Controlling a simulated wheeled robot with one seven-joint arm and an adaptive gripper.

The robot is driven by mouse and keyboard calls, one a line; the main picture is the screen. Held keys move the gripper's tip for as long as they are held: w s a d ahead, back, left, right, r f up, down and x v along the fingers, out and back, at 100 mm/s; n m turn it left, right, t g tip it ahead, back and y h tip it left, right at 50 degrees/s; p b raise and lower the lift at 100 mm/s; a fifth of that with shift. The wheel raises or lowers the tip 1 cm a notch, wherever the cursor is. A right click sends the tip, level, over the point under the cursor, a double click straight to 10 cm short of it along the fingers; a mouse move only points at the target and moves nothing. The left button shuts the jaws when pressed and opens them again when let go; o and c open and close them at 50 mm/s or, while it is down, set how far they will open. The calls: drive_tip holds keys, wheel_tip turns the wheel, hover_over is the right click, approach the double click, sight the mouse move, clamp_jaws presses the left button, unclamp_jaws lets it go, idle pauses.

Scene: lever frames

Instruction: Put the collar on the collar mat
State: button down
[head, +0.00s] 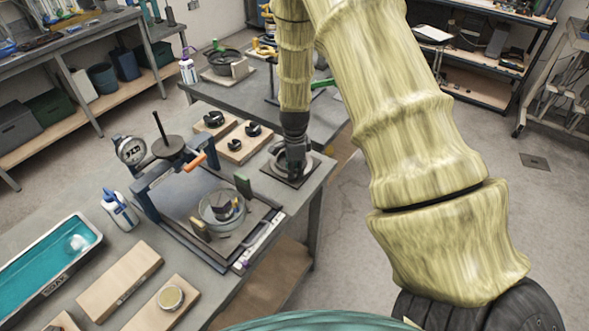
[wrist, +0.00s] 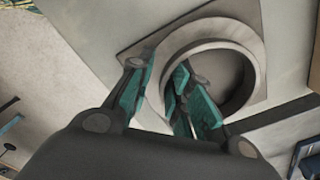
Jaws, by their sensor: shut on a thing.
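The collar (wrist: 215,32) is a thick grey ring lying flat in the wrist view. My gripper (wrist: 157,78) is shut on the near-left part of its wall, one teal-padded finger outside and the other inside the ring. In the head view my gripper (head: 294,160) points down over the mat (head: 271,172) at the table's right corner, and hides part of the collar. I cannot tell whether the collar touches the mat.
Wooden blocks with black parts (head: 240,143) lie just left of the mat. A press-like fixture with a dial gauge (head: 131,150) and a round pot (head: 222,208) stand nearer. A teal-filled tray (head: 45,262) is at the left. The table edge is close to the mat's right.

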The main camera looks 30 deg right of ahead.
drive_tip(key=c, duration=1.3)
unclamp_jaws()
drive_tip(key=shift+w+f, duration=0.1)
drive_tip(key=shift+f, duration=0.05)
drive_tip(key=shift+r+b, duration=1.95)
drive_tip(key=shift+r, duration=4.25)
